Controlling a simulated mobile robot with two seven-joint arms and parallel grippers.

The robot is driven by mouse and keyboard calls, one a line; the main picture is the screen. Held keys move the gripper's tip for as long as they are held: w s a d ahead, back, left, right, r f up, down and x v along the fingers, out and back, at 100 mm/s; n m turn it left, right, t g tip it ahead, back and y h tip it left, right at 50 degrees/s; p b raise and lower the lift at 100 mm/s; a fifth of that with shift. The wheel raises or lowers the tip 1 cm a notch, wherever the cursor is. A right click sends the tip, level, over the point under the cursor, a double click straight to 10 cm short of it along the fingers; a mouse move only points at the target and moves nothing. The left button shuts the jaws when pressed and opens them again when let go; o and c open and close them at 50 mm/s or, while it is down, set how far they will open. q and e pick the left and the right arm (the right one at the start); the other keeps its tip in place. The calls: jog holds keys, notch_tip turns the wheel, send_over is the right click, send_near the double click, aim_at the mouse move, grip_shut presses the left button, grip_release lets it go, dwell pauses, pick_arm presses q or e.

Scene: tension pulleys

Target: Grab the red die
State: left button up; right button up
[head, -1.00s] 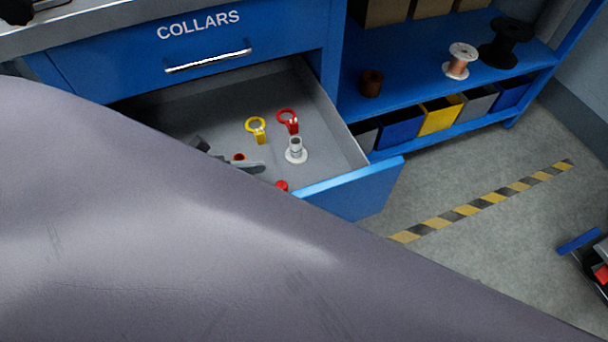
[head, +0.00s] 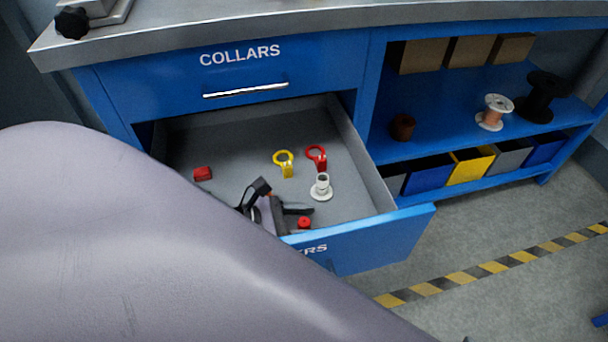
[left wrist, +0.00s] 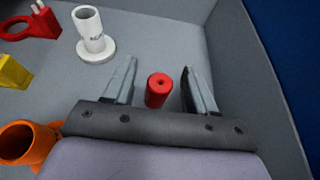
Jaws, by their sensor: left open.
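A short red cylinder with a hole in its top, which I take as the red die (head: 304,222), stands on the drawer floor close behind the drawer front. In the left wrist view the red die (left wrist: 159,90) stands upright between the two fingers of my left gripper (left wrist: 160,75), with a visible gap on each side. The left gripper (head: 300,214) is open and low in the drawer. My right gripper is in neither view.
The open drawer (head: 372,180) also holds a white flanged post (head: 321,187), a yellow ring piece (head: 284,163), a red ring piece (head: 317,157) and a red block (head: 203,173). An orange cup (left wrist: 25,143) is left of the gripper. The drawer front (head: 375,245) is close to the die.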

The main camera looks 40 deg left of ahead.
pick_arm(q)
jog(key=shift+x, duration=0.8)
jog(key=shift+w, duration=0.1)
grip_shut()
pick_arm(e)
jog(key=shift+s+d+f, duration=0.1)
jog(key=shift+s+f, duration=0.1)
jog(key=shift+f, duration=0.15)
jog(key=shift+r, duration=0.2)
pick_arm(q)
jog(key=shift+r+p, duration=0.5)
notch_tip(320, 180, up, 5)
jog(key=p, duration=0.4)
notch_tip(320, 180, up, 14)
jog(key=p, duration=1)
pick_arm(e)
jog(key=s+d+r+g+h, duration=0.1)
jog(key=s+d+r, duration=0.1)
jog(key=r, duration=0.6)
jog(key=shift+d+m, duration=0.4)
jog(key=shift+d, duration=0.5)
